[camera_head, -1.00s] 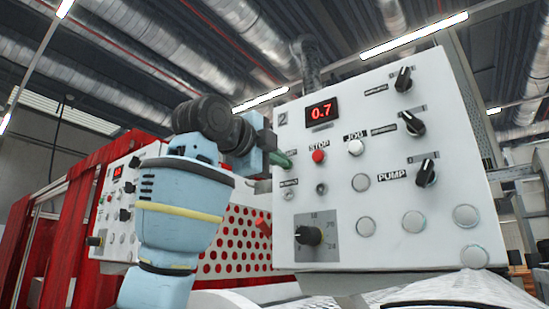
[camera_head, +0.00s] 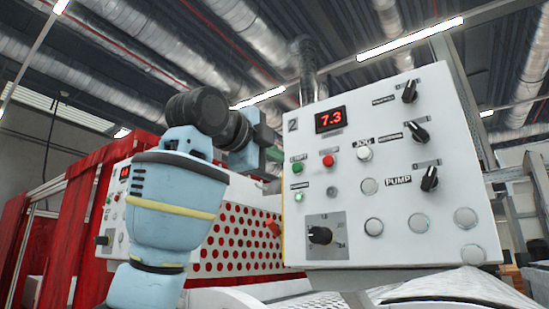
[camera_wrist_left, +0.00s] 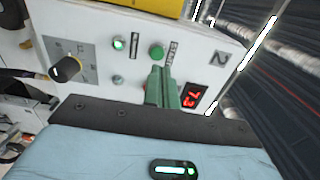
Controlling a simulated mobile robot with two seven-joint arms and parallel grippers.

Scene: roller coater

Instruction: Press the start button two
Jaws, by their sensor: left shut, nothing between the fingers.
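The white control panel marked 2 (camera_head: 345,190) fills the right half of the head view. Its green start button (camera_head: 298,168) is on the upper left, beside the red stop button (camera_head: 328,160). The start button also shows in the left wrist view (camera_wrist_left: 156,53). Below it a small green lamp (camera_head: 299,196) is lit. The red display (camera_head: 330,119) reads 7.3. My left gripper (camera_head: 277,155) is shut and empty, just left of the start button and apart from it in the head view. Its green fingers (camera_wrist_left: 161,86) point toward the button in the wrist view. My right gripper is not in view.
A second panel (camera_head: 117,210) stands at the left by red curtains. Panel 2 also carries a white jog button (camera_head: 364,153), black switches (camera_head: 429,178) and a black knob (camera_head: 320,235).

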